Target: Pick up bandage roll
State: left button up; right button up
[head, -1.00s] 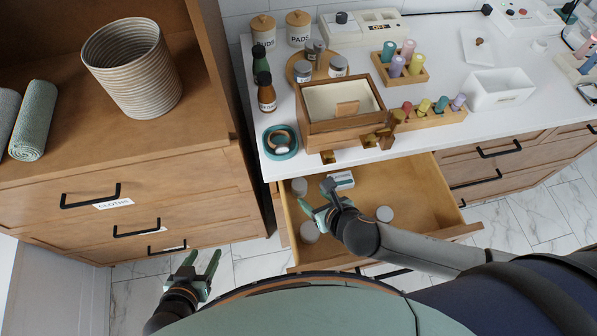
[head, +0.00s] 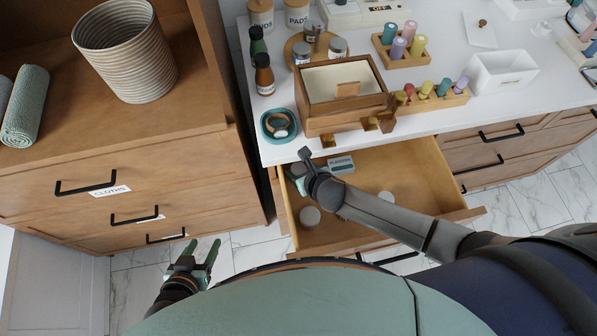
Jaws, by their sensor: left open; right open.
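The open drawer (head: 425,190) holds round, pale, roll-like items that may be bandage rolls. One pale roll (head: 310,216) lies near the drawer's front left, and another (head: 385,197) lies right of the middle. A small white labelled box (head: 341,164) lies at the drawer's back; its label is too small to read surely. My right gripper (head: 298,168) is open over the drawer's back left corner and hides what lies under it. I cannot tell whether it touches anything. My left gripper (head: 203,250) is open and empty above the floor, left of the drawer.
The white counter (head: 420,130) overhangs the drawer's back. A wooden cabinet (head: 200,165) with black handles stands at left. Tiled floor (head: 525,200) is free at right.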

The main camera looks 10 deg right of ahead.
jog(key=shift+w+a+f, duration=0.1)
jog(key=shift+w+f, duration=0.35)
jog(key=shift+f, duration=0.05)
jog(key=shift+c, duration=0.2)
grip_shut()
